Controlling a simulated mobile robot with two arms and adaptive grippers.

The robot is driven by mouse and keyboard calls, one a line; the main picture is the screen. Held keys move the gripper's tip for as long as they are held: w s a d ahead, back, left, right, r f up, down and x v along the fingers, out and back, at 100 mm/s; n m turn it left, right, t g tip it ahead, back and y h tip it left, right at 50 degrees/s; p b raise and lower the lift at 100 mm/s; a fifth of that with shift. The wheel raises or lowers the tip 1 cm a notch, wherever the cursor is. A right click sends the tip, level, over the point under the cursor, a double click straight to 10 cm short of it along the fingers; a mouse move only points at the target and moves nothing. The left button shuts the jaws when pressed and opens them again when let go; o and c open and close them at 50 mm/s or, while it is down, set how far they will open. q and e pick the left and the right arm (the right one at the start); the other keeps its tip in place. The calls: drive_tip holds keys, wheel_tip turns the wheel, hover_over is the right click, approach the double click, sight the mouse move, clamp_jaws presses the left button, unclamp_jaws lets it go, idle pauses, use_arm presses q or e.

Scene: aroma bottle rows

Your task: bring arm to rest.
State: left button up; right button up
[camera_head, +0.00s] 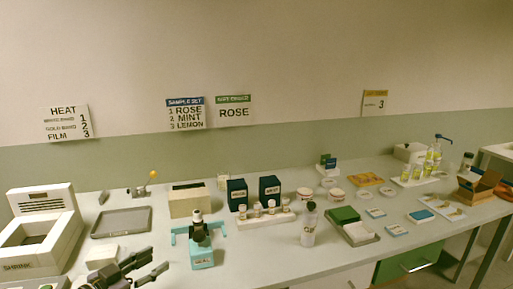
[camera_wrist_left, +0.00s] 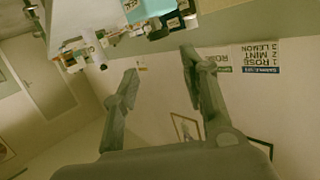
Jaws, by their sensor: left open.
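My left gripper (camera_head: 155,268) is low at the left front of the bench in the head view, dark grey, with its two fingers apart. In the left wrist view the fingers of the left gripper (camera_wrist_left: 160,75) are spread with nothing between them. That view is upside down, with the bench along the top and the wall behind. The gripper is in front of the tray and left of the teal device (camera_head: 202,250). My right gripper is in neither view.
The white shrink machine (camera_head: 35,235) stands at the far left, beside a grey tray (camera_head: 121,222). A white rack (camera_head: 265,220) with small bottles and a white bottle (camera_head: 309,228) stand mid-bench. Dark boxes (camera_head: 237,194) stand behind. Green and white pads (camera_head: 345,214) lie to the right.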

use_arm(q)
drive_tip(key=s+d+f+g+y, duration=0.2)
drive_tip(key=s+d+f+g, duration=0.45)
drive_tip(key=s+f, duration=0.85)
drive_tip(key=s+a+f+n+g+y, duration=0.1)
drive_tip(key=s+f+n+g+y, duration=0.15)
drive_tip(key=s, duration=0.65)
drive_tip(key=s+a+f+n+g+y, duration=0.1)
drive_tip(key=s+f+n+y, duration=0.2)
drive_tip(key=s, duration=0.6)
wheel_tip(320, 180, down, 24)
drive_tip(key=g, duration=0.1)
drive_tip(key=s+a+f+m+g, duration=0.1)
drive_tip(key=s+a+f, duration=0.1)
drive_tip(key=s+f, duration=1.5)
drive_tip(key=shift+s+a+f+g, duration=0.25)
drive_tip(key=shift+f+g, duration=0.05)
drive_tip(key=shift+f, duration=0.15)
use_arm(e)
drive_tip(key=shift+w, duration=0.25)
